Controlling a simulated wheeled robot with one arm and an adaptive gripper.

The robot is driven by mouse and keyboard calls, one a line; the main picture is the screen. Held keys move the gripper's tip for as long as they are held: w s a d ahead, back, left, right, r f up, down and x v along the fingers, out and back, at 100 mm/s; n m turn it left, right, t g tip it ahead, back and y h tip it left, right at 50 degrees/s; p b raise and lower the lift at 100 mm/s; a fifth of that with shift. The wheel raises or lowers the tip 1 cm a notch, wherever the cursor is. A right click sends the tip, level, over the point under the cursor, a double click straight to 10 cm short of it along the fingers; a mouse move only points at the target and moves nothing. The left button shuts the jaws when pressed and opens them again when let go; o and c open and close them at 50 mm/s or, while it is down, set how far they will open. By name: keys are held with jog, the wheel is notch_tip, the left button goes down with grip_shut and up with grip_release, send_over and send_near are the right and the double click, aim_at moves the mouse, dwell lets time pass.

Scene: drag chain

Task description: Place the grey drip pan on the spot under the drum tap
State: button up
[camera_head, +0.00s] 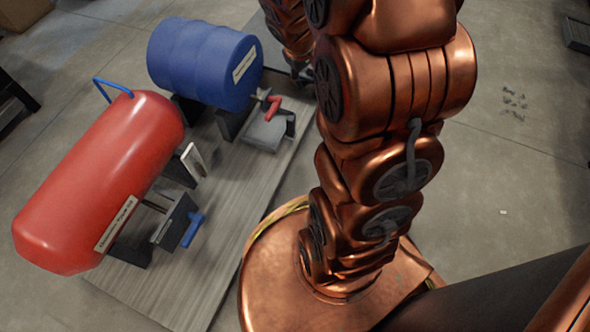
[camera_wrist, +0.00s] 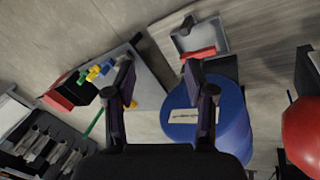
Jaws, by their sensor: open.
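The blue drum (camera_head: 200,62) lies on its side on black supports, with a red-handled tap (camera_head: 273,106) at its near end. The grey drip pan (camera_head: 266,132) sits low on the platform under the tap, with a dark upright piece at one side. In the wrist view the pan (camera_wrist: 211,36) shows beyond the red tap handle (camera_wrist: 198,53) and the drum (camera_wrist: 232,115). My gripper (camera_wrist: 162,72) is open and empty, its fingers spread, with the pan apart from them. The spot's outline under the tap is not visible.
A red tank (camera_head: 95,190) with a blue tap handle (camera_head: 192,229) lies beside the drum on the same wooden platform (camera_head: 225,240). The wrist view shows a grey surface with small coloured pieces (camera_wrist: 98,72) and a black rack (camera_wrist: 40,145). Floor at the right is mostly clear.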

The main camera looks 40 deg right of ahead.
jog(key=s+a+r+g+y, duration=0.1)
jog(key=s+a+r+g, duration=0.1)
jog(key=s+a, duration=0.9)
jog(key=s+a+r+g+y, duration=0.2)
jog(key=s+a+r, duration=0.2)
jog(key=s+a, duration=0.6)
jog(key=s, duration=0.3)
jog(key=shift+s+a+r+g+y, duration=0.2)
jog(key=shift+a+r+g+y, duration=0.1)
jog(key=shift+a+g, duration=0.1)
jog(key=shift+d, duration=0.1)
